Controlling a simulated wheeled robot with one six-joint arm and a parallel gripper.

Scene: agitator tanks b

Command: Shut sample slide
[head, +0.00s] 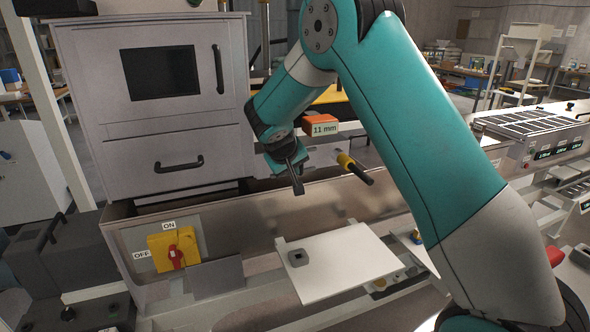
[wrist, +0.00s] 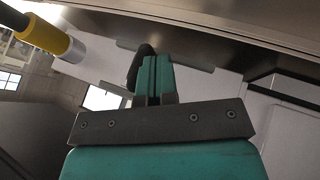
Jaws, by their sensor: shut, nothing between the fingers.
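No part is labelled as the sample slide, and I cannot tell for certain which one it is. A white flat plate (head: 335,268) sticks out from the front of the metal trough, with a small dark grey block (head: 298,258) on it. A rod with a yellow and black grip (head: 354,168) juts from the trough's wall to the right of my gripper. It also shows at the upper left of the wrist view (wrist: 45,38). My gripper (head: 298,187) is shut and empty, pointing down above the plate. Its closed fingers show in the wrist view (wrist: 152,65).
An orange block labelled 11 mm (head: 320,125) sits behind my gripper. A grey cabinet (head: 150,110) with a screen and handles stands at left. A red switch on a yellow plate (head: 173,250), marked ON and OFF, is below it. A bench (head: 535,125) with displays stands at right.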

